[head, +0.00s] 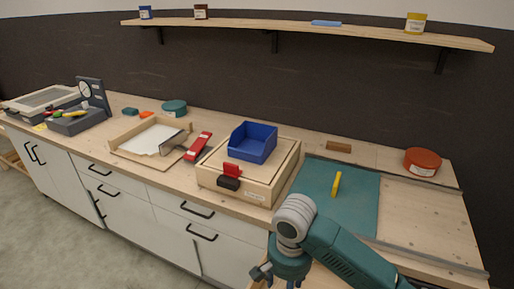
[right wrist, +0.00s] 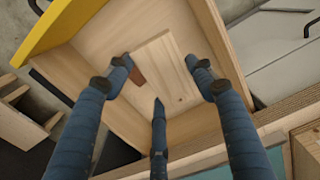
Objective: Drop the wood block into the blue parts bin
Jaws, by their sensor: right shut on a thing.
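The blue parts bin (head: 252,142) stands open on top of a low wooden box on the bench; it looks empty. My right gripper (head: 285,275) is low at the bottom edge of the head view, in front of the bench and to the right of and below the bin. In the right wrist view, the fingers of my right gripper (right wrist: 158,85) are around a pale wood block (right wrist: 168,72), and they are shut on it. Its lower part is partly hidden by the middle finger. My left gripper is in neither view.
A wooden drawer or tray with a yellow edge (right wrist: 58,28) lies below the right gripper. The wooden box (head: 245,184) has a red and black latch. A green mat (head: 350,205) with a yellow piece (head: 336,184) lies to the right. A brown block (head: 339,147) lies behind it.

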